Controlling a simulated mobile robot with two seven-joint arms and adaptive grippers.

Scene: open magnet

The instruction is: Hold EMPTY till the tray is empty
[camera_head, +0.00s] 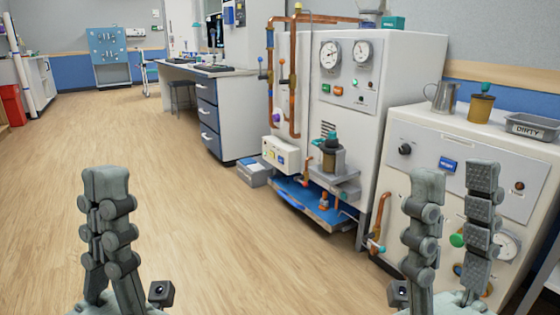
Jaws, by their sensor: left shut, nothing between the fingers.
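A blue shallow tray (325,213) juts from the low front of the tall white machine (398,75); small fittings stand over it, and I cannot tell what is in it. A blue button-like plate (447,164) with tiny unreadable lettering is on the lower white cabinet's panel; I cannot read EMPTY anywhere. A grey metal tray (533,127) marked DIRTY stands on that cabinet, its inside hardly visible. My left gripper (108,182) is shut and empty over the floor at left. My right gripper (455,182) is open, its fingers apart in front of the lower cabinet's panel.
Copper pipes (296,80) and gauges (331,54) cover the tall machine. A metal jug (442,97) and a brown cup (481,107) stand on the lower cabinet (400,135). A desk (205,75) is further back. The wooden floor at left is clear.

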